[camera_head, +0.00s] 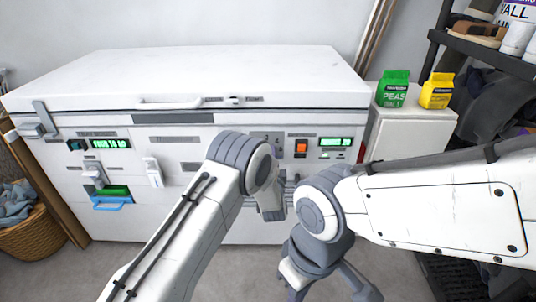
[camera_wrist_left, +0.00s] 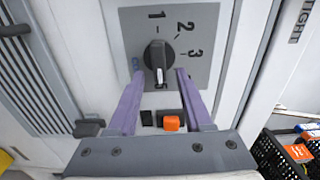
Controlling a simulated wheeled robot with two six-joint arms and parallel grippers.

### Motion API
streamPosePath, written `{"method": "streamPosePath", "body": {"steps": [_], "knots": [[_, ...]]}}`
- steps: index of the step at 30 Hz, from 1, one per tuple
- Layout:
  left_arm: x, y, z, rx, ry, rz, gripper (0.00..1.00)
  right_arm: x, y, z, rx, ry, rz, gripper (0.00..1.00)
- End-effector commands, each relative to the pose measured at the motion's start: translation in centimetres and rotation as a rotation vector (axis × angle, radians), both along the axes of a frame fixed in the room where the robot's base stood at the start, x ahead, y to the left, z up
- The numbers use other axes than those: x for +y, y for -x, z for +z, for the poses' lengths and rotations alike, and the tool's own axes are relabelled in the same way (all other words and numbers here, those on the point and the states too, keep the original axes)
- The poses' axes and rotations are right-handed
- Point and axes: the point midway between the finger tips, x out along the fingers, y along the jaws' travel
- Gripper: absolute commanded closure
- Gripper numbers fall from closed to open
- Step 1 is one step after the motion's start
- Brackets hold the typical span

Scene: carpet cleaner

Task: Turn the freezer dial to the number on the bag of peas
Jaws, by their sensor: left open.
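The freezer dial is a black knob (camera_wrist_left: 158,52) on a grey plate (camera_wrist_left: 203,20) marked 1, 2 and 3, in the left wrist view. In the head view my left arm hides the knob. The green bag of peas (camera_head: 393,92) stands right of the freezer; its small lower line is not clearly readable. My right gripper (camera_head: 328,280) hangs low before the freezer, its jaws unclear.
The white chest freezer (camera_head: 90,75) has its lid down. An orange switch (camera_wrist_left: 171,123) sits below the dial. A yellow carton (camera_head: 437,92) stands by the peas on a white cabinet (camera_head: 412,135). A laundry basket (camera_head: 38,222) is at left, a dark shelf (camera_head: 480,50) at right.

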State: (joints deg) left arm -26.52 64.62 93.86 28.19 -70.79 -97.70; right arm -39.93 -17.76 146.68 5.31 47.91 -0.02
Motion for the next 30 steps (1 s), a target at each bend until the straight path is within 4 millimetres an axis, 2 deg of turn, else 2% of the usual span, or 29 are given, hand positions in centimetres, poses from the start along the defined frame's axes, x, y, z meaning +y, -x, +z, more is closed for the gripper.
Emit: {"method": "streamPosePath", "body": {"steps": [7, 30], "knots": [[0.0, 0.6, 0.1, 0.001, 0.0, 0.0, 0.5, 0.0, 0.0, 0.4, 0.0, 0.0, 0.0, 1.0], [0.0, 6.8, 0.1, 0.002, -0.001, -0.001, 0.5, 0.0, 0.0, 3.0, 0.0, 0.0, 0.0, 1.0]]}}
